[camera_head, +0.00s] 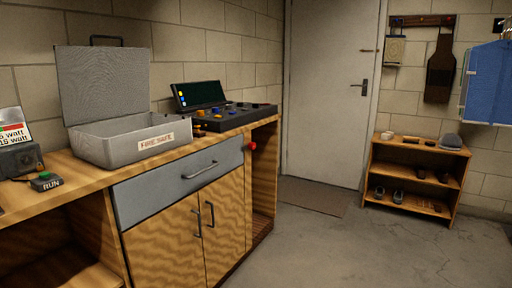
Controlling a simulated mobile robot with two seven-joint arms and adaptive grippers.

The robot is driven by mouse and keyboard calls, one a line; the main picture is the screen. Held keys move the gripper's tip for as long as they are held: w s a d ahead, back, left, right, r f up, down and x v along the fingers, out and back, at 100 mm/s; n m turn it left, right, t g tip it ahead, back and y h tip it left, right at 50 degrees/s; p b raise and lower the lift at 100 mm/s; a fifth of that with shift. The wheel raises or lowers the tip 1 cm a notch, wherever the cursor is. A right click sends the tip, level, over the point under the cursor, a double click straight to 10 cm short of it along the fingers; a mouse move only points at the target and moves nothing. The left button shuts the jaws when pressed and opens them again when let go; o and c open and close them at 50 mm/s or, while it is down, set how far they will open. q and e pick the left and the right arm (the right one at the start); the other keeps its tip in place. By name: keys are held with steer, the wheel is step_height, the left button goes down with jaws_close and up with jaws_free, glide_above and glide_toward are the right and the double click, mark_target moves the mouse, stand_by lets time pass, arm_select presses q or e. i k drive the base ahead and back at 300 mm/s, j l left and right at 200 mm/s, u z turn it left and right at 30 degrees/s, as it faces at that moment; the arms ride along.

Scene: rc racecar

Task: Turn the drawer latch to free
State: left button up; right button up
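A grey-blue drawer (180,182) with a curved metal handle (201,171) is set under the wooden bench top. It looks closed. A small red knob (253,146) sticks out at the bench's right end, just right of the drawer; it may be the latch, but I cannot tell which way it is turned. No gripper of mine is in view.
An open grey fire safe box (131,143), a dark control console (222,116) and a RUN button box (45,182) stand on the bench top. Cabinet doors (165,246) sit below the drawer. A small shelf (415,170) and a door (331,95) are at the back. The floor (345,250) at right is clear.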

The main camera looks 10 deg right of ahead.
mark_target(252, 146)
steer(key=i+l, duration=0.15)
steer(key=l, duration=0.25)
steer(key=i+l, duration=0.2)
steer(key=l, duration=0.2)
steer(key=i+l, duration=0.15)
steer(key=l, duration=0.25)
steer(key=i+l, duration=0.15)
steer(key=l, duration=0.25)
steer(key=i+l, duration=0.15)
steer(key=l, duration=0.3)
steer(key=i+l, duration=0.2)
steer(key=l, duration=0.2)
steer(key=i+l, duration=0.15)
steer(key=l, duration=0.25)
steer(key=i+l, duration=0.15)
steer(key=l, duration=0.25)
steer(key=u, duration=0.05)
